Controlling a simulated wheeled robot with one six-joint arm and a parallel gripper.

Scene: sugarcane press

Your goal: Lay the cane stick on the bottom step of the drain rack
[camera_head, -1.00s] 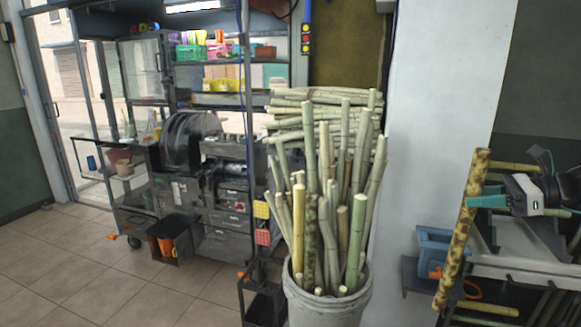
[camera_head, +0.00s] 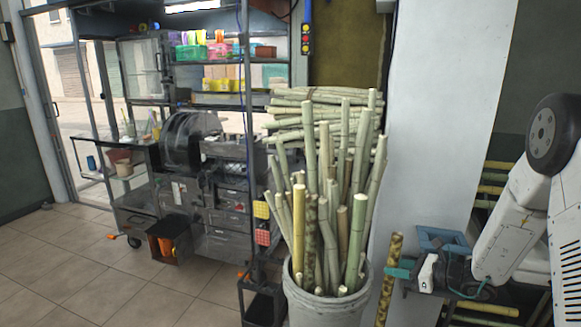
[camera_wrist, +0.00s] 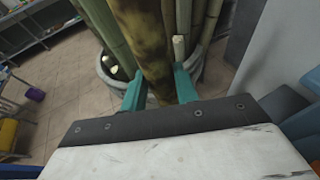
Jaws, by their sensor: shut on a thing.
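The cane stick (camera_head: 387,285) is brown and yellow mottled. It stands close to upright in my gripper (camera_head: 400,272), its lower end near the bottom picture edge. In the wrist view the teal fingers of my gripper (camera_wrist: 160,90) are shut on the cane stick (camera_wrist: 146,40), one on each side. What appears to be the drain rack (camera_head: 484,321) stands at the far right, with yellow-green canes lying across several levels. My arm hides much of it. The held stick is left of the rack and apart from it.
A grey bucket (camera_head: 327,309) full of upright canes stands left of my gripper, close by. A blue tray (camera_head: 443,238) is just behind the gripper. A white pillar (camera_head: 440,120) rises behind. Open tiled floor (camera_head: 100,280) lies to the left.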

